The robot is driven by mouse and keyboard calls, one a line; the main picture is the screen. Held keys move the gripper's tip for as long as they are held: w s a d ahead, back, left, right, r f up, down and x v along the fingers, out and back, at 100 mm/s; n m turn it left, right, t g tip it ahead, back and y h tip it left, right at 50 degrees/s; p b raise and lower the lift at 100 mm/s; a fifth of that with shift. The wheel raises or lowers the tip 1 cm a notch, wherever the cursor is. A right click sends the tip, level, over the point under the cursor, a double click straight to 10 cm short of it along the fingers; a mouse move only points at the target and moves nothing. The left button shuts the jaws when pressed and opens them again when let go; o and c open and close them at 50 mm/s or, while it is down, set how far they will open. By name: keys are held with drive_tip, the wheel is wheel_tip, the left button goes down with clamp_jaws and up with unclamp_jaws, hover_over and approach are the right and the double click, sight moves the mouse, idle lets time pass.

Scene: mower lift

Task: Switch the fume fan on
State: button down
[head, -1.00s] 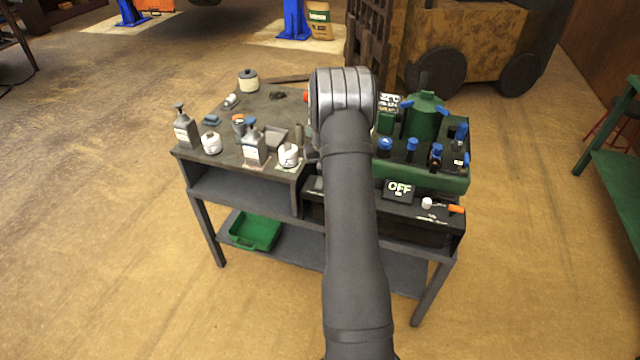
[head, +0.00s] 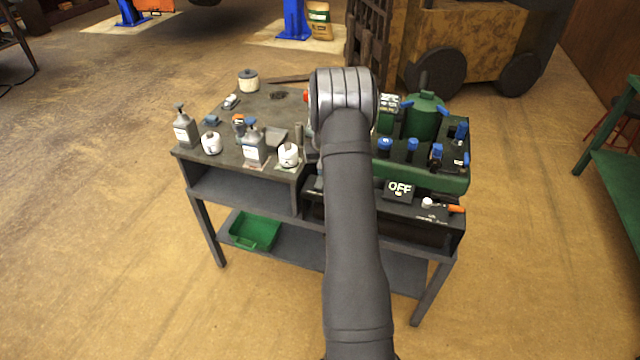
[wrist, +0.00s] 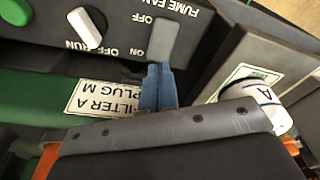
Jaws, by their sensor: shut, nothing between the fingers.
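The wrist view shows the fume fan switch, a grey lever (wrist: 164,42) on a dark panel (wrist: 120,62). Its FUME FAN, OFF and ON lettering appears upside down, with OFF beside the lever's upper part and ON nearer its lower end. My gripper (wrist: 158,76) is shut and empty, its blue fingertips at the lever's lower end on the ON side. I cannot tell whether they touch it. In the head view my arm hides the gripper and the switch.
A white knob (wrist: 87,29) marked OFF and RUN and a green button (wrist: 15,12) sit left of the lever. A white labelled container (wrist: 262,101) is close on the right. The bench (head: 230,180) holds several bottles and a green machine (head: 424,118).

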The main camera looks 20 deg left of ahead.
drive_tip(key=shift+f, duration=1.1)
idle(0.6)
drive_tip(key=shift+r, duration=3.55)
wheel_tip(320, 180, up, 20)
drive_tip(key=shift+r, duration=0.2)
idle(1.7)
